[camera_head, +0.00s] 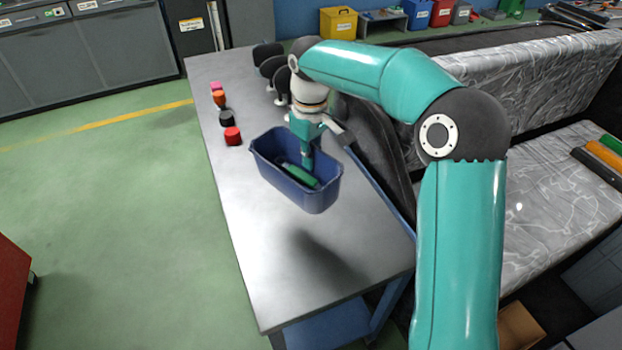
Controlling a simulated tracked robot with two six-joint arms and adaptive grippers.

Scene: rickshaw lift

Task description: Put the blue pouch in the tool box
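A blue open-topped bin (318,199) is over the middle of the grey metal table; I cannot tell if it rests on the top or is raised. It may be the tool box. A green item (301,176) lies inside it, with a darker part beside it. My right gripper (307,163) points down into the bin, close to the green item. Its fingertips are small and partly hidden, so I cannot tell if it is open or shut, or touches anything. I see no blue pouch that I can make out. My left gripper is out of view.
The metal table (270,285) is bare in front, with a dark shadow. A red item (233,136), a black item (227,118) and an orange item (220,98) line its left side. Dark rounded objects (268,55) stand at the back. Yellow bin (338,23) stands beyond.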

